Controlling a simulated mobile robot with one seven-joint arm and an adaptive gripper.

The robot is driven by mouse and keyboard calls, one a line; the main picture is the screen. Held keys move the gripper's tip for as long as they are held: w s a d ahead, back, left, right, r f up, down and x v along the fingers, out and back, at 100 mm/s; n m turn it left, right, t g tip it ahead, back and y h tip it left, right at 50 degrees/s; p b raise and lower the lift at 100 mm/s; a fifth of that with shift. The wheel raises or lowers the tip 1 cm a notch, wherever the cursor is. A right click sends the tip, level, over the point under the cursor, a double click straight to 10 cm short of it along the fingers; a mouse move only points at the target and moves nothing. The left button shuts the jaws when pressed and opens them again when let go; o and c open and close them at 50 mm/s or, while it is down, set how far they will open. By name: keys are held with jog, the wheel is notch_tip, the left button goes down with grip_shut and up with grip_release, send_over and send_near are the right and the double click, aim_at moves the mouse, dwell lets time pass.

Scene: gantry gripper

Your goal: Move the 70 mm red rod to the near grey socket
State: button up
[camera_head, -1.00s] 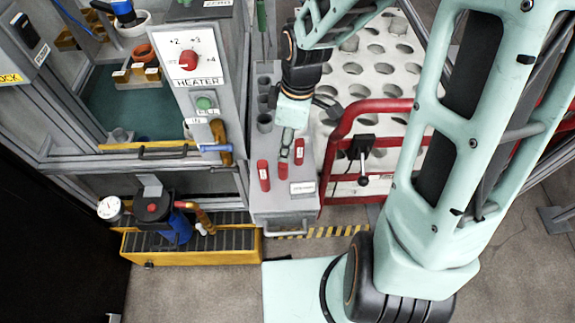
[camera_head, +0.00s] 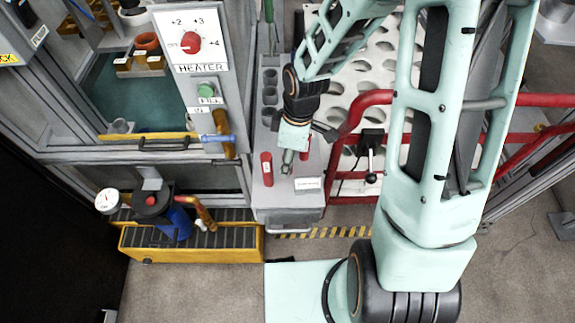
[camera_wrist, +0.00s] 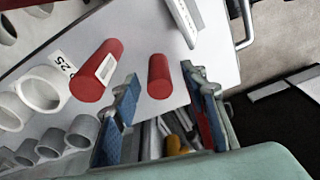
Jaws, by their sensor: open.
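My gripper (camera_head: 287,160) is open and points down over the row of red rods on the grey bench top. In the wrist view my gripper (camera_wrist: 163,100) has its blue-padded fingers on either side of a short red rod (camera_wrist: 160,75), with gaps at both sides. A labelled red rod (camera_wrist: 97,70) stands left of the fingers; a further red piece shows partly behind the right finger. In the head view one red rod (camera_head: 266,168) is left of my gripper and another (camera_head: 305,148) is partly hidden at its right. Grey sockets (camera_wrist: 83,130) stand at the lower left of the wrist view.
White round sockets (camera_wrist: 42,88) stand beside the rods. In the head view a socket column (camera_head: 269,95) runs behind my gripper. A white label plate (camera_head: 308,183) lies near the bench front. The heater panel (camera_head: 192,60) rises at left, a red rail (camera_head: 345,125) at right.

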grip_shut()
jog(key=shift+r, duration=0.1)
dwell(0.4)
